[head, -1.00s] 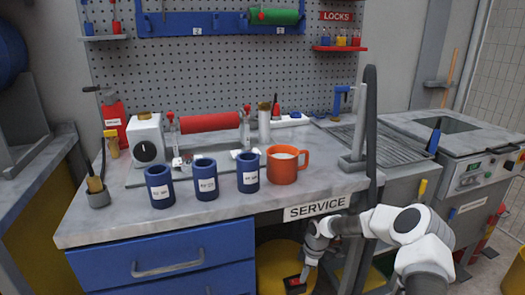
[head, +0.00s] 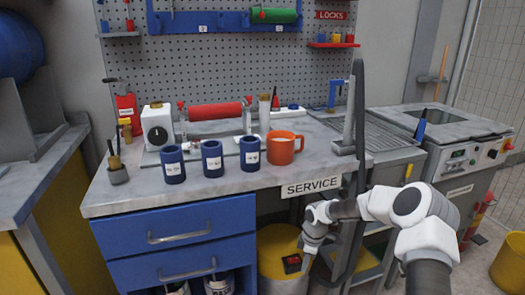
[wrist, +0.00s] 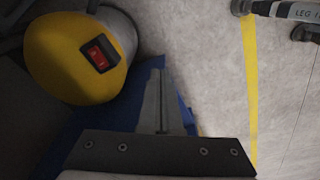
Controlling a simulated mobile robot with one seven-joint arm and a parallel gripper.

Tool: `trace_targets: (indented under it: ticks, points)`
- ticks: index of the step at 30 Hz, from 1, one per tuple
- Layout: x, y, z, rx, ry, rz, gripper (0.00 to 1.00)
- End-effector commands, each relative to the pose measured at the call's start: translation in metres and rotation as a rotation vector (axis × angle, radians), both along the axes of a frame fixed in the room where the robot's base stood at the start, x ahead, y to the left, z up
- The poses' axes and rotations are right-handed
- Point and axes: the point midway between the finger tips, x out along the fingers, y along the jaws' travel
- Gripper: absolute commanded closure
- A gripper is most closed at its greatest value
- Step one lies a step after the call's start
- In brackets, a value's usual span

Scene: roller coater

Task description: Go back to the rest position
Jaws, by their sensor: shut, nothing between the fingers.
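My gripper (head: 305,264) hangs low in front of the bench, below the SERVICE label and beside the yellow drum (head: 277,250). In the wrist view its fingers (wrist: 160,85) are together, pointing down over the floor, with nothing between them. The drum with its red switch (wrist: 97,53) is at the upper left of that view, apart from the fingers. My white arm reaches in from the right of the head view.
The workbench (head: 130,202) carries several blue cups, an orange mug (head: 283,149) and a roller rig with a red roller (head: 215,111). Blue drawers (head: 180,232) are below. A grey machine (head: 460,165) stands at the right. Pale floor lies under the gripper.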

Motion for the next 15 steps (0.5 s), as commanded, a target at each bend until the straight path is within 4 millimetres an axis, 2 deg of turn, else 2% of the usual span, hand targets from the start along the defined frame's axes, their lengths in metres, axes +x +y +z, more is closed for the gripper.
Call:
trace_targets:
  ticks: [1, 8, 15]
  points:
    - [-0.002, -0.001, 0.017, -0.023, -0.007, -0.011, 1.0]
    - [-0.02, -0.002, 0.092, -0.108, -0.032, -0.102, 1.0]
    - [-0.052, -0.006, 0.169, -0.182, -0.076, -0.243, 1.0]
